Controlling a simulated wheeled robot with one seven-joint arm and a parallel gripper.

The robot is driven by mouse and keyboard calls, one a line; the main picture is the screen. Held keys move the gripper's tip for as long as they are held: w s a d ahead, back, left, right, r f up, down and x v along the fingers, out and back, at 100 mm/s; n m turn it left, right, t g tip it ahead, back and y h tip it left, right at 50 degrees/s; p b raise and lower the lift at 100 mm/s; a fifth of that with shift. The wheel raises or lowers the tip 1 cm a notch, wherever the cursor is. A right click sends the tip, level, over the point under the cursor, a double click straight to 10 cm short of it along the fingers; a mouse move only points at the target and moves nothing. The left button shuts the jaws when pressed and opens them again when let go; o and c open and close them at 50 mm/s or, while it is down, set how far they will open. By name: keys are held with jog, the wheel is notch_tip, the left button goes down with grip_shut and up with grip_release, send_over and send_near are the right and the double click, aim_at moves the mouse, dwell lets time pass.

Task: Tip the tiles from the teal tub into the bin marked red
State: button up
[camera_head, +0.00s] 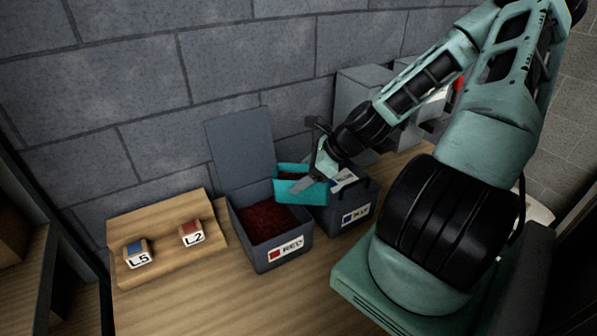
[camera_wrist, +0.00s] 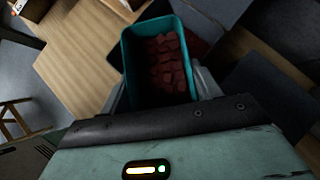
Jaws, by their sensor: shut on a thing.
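The teal tub (camera_head: 297,186) is held by my gripper (camera_head: 318,178), beside and slightly above the right edge of the red bin. In the wrist view the tub (camera_wrist: 129,62) lies between my two fingers (camera_wrist: 160,88), with dark red tiles (camera_wrist: 166,62) inside it. The bin marked RED (camera_head: 291,254) is a dark grey box with its lid (camera_head: 242,148) raised at the back. Dark red tiles (camera_head: 268,221) lie inside it. My gripper is shut on the tub, which looks close to upright in the head view.
A second dark bin (camera_head: 352,212) with a blue mark stands right of the red bin. A wooden board (camera_head: 162,240) on the left holds blocks marked L5 (camera_head: 138,254) and L2 (camera_head: 191,235). Grey boxes (camera_head: 355,97) and a brick wall (camera_head: 245,60) are behind.

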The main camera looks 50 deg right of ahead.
aim_at(275, 173)
jog(key=shift+w+a+f+g+h+b, duration=0.2)
jog(key=shift+w+f+g+h+b, duration=0.05)
jog(key=shift+f+g+h+b, duration=0.5)
jog(key=shift+w+a+f+g+h+b, duration=0.2)
jog(key=shift+f+g+h+b, duration=0.3)
jog(key=shift+g+b, duration=0.35)
jog(key=shift+w+a+f+g+h+p, duration=0.15)
jog(key=shift+w+a+g+h+p, duration=0.25)
jog(key=shift+g, duration=0.45)
jog(key=shift+w+a+f+g+h+p, duration=0.15)
jog(key=shift+w+g+h+p, duration=0.3)
jog(key=shift+g+h, duration=0.3)
jog(key=shift+w+a+r+g+h+p, duration=0.2)
jog(key=shift+w+a+g+h+p, duration=0.2)
jog(key=shift+w+g+h+p, duration=0.4)
jog(key=shift+w+a+r+g+h+p, duration=0.2)
jog(key=shift+w+a+g+h+p, duration=0.25)
jog(key=shift+g+p, duration=0.55)
jog(key=shift+w+a+r+g+h+b, duration=0.2)
jog(key=shift+w+a+g+h, duration=0.2)
jog(key=shift+w+g+h, duration=0.45)
jog(key=shift+w+a+r+g+h+b, duration=0.15)
jog(key=shift+w+a+g+h, duration=0.35)
jog(key=shift+g, duration=0.8)
jog(key=shift+w+a+r+g+h+b, duration=0.1)
jog(key=shift+w+a+g+h+b, duration=0.25)
jog(key=shift+g+h, duration=0.6)
jog(key=shift+w, duration=0.1)
